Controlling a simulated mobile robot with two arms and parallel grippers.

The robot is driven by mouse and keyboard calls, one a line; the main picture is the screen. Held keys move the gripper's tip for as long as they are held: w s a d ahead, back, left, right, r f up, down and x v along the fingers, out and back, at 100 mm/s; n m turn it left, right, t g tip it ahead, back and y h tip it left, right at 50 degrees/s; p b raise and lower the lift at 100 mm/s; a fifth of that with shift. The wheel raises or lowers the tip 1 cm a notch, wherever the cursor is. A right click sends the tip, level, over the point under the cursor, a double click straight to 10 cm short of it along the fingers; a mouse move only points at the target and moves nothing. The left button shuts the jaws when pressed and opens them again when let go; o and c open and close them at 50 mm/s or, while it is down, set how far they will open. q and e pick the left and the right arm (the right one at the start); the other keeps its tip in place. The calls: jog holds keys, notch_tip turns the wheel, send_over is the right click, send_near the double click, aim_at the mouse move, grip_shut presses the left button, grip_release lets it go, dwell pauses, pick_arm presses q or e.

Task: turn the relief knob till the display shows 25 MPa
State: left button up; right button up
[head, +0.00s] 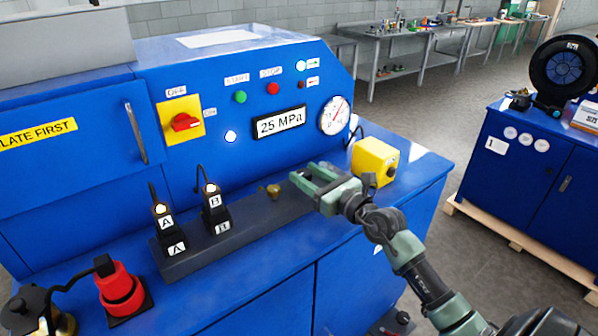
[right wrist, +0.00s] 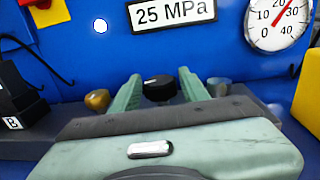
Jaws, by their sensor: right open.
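The display (head: 279,123) on the blue panel reads 25 MPa, and it reads the same in the right wrist view (right wrist: 172,12). The round gauge (right wrist: 279,18) beside it has its needle between 20 and 30. A black knob (right wrist: 159,88) with a pale mark stands between the two fingers of my right gripper (head: 302,173). The fingers are open, one on each side of it, with what looks like a thin gap. My left gripper is out of view.
A brass knob (right wrist: 97,100) is just left of the fingers, and a greyish knob (right wrist: 219,86) just right. Two black plugs marked A (head: 165,225) and B (head: 213,200) stand further left on the dark strip. A yellow box (head: 374,160) is close to my right gripper.

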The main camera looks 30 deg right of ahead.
aim_at(310, 177)
jog(key=s, duration=0.4)
jog(key=shift+s+d+b, duration=0.1)
jog(key=shift+d+b, duration=0.25)
